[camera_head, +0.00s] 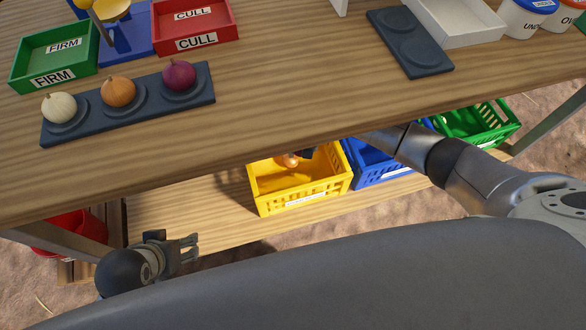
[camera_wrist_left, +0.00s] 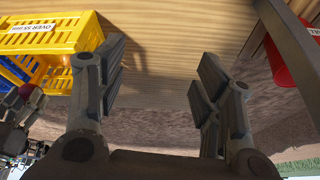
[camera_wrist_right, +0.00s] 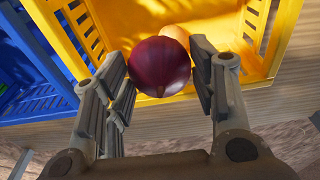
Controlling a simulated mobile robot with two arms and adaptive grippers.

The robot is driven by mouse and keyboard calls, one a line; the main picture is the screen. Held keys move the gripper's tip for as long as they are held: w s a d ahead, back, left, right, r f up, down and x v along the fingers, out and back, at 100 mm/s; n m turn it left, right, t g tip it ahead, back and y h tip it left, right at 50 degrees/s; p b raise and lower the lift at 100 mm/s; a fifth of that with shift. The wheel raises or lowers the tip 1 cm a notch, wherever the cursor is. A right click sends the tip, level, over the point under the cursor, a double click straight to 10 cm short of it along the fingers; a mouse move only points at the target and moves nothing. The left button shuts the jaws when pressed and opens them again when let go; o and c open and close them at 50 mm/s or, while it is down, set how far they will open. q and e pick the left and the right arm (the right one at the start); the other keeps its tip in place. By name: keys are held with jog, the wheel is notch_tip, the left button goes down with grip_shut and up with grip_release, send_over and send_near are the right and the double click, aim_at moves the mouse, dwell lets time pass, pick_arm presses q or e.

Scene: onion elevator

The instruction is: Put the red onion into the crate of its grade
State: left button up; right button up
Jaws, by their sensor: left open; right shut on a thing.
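The dark red onion (camera_wrist_right: 159,66) is held between the fingertips of my right gripper (camera_wrist_right: 160,85), above the yellow crate (camera_wrist_right: 180,97). In the head view the yellow crate (camera_head: 262,190) stands on the lower shelf, and the tabletop edge hides much of my right gripper. A brown-orange onion (camera_wrist_right: 173,33) shows in the crate behind the red one. My left gripper (camera_head: 188,249) is open and empty, left of the yellow crate, near the front of the lower shelf. Another red onion (camera_head: 179,75) sits on the dark tray (camera_head: 145,106) on the table.
Blue (camera_head: 378,172) and green (camera_head: 478,128) crates stand right of the yellow crate, and a red container (camera_head: 72,232) is at lower left. White and orange onions share the dark tray. FIRM (camera_head: 52,55) and CULL (camera_head: 195,25) trays are on the table, whose edge overhangs the shelf.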

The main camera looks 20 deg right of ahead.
notch_tip(320, 180, down, 3)
jog(key=shift+r+b, duration=0.1)
jog(key=shift+b, duration=1.05)
jog(key=shift+f+b, duration=0.65)
jog(key=shift+b, duration=0.15)
pick_arm(q)
jog(key=w+d+r+t+h, duration=0.2)
jog(key=w+d+r+t, duration=0.3)
jog(key=w+r+t, duration=0.5)
jog(key=shift+w+d+r+m+h, duration=0.15)
jog(key=shift+w+r+m+h, duration=0.2)
jog(key=shift+w+r, duration=1)
jog(key=shift+w+f, duration=0.5)
pick_arm(e)
jog(key=o, duration=1.2)
jog(key=shift+o, duration=0.2)
jog(key=shift+s+r, duration=0.25)
jog(key=shift+r, duration=1.6)
jog(key=shift+s+r, duration=0.2)
jog(key=shift+r, duration=1.65)
